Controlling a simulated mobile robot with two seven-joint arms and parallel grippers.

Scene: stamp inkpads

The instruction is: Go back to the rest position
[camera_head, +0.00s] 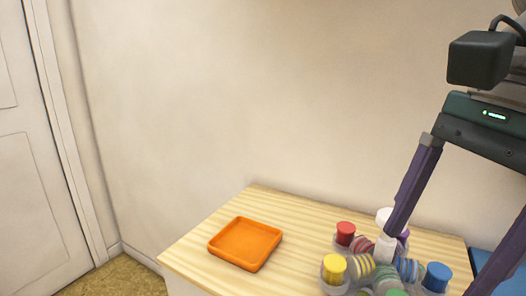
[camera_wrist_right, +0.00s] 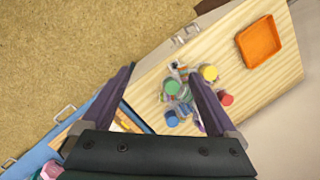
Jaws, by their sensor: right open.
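My right gripper (camera_head: 448,232) is in the right part of the head view, above the table's right end. Its two dark purple fingers are spread wide and nothing is between them. In the right wrist view the open fingers (camera_wrist_right: 160,98) frame the table edge and floor below. A cluster of inkpads or stamps lies under the gripper: a red one (camera_head: 345,233), a yellow one (camera_head: 333,268) and a blue one (camera_head: 437,277), with striped round pieces among them. One finger hides part of the cluster. My left gripper is in neither view.
An empty orange tray (camera_head: 212,247) sits on the wooden table (camera_head: 185,256), left of the cluster. The table top around the tray is clear. A wall (camera_head: 250,90) stands behind, with a white door (camera_head: 30,180) at left. A blue surface (camera_head: 482,262) adjoins the table's right end.

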